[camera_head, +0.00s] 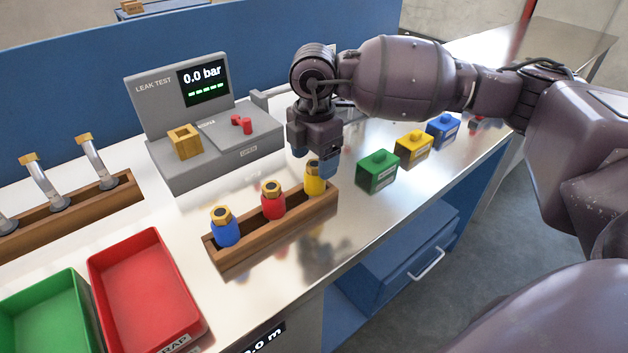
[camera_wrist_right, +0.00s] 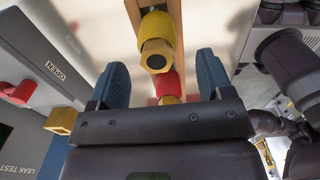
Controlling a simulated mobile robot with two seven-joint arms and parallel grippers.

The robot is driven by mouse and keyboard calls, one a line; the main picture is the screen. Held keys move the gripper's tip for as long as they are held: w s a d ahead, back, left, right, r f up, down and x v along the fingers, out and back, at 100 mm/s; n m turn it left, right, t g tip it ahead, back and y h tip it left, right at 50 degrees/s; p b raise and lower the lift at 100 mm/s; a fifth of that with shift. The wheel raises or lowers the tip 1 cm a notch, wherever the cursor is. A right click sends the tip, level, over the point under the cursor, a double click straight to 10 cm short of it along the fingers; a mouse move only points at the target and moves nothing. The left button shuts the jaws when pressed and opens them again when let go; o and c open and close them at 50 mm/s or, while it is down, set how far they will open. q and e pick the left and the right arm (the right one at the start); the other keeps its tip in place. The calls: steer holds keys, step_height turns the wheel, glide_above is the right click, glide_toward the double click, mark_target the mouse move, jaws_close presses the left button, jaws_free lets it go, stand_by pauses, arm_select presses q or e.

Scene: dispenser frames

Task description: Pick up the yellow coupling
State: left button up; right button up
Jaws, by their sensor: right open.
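The yellow coupling (camera_head: 315,184), with a brass hex top, stands upright at the right end of a wooden rack (camera_head: 272,240). A red coupling (camera_head: 273,203) and a blue coupling (camera_head: 226,231) stand in the same rack. My right gripper (camera_head: 314,163) is just above the yellow coupling and partly covers its top. In the right wrist view my blue-padded fingers (camera_wrist_right: 163,78) are spread apart and empty, with the yellow coupling (camera_wrist_right: 157,38) showing between and ahead of them. Whether they touch it is not clear. My left gripper is not in view.
A leak tester (camera_head: 215,145) reading 0.0 bar stands behind the rack. Green, yellow and blue blocks (camera_head: 378,173) stand to the right. A red tray (camera_head: 150,290) and a green tray (camera_head: 45,315) lie front left. The bench's front edge is close.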

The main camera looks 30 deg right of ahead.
mark_target(315, 184)
steer(key=f, duration=0.4)
steer(key=shift+w+d+f+b, duration=0.2)
steer(key=shift+f+b, duration=0.1)
steer(key=shift+b, duration=0.1)
steer(key=shift+r, duration=0.1)
steer(key=c, duration=1.2)
jaws_close()
steer(key=shift+r, duration=0.15)
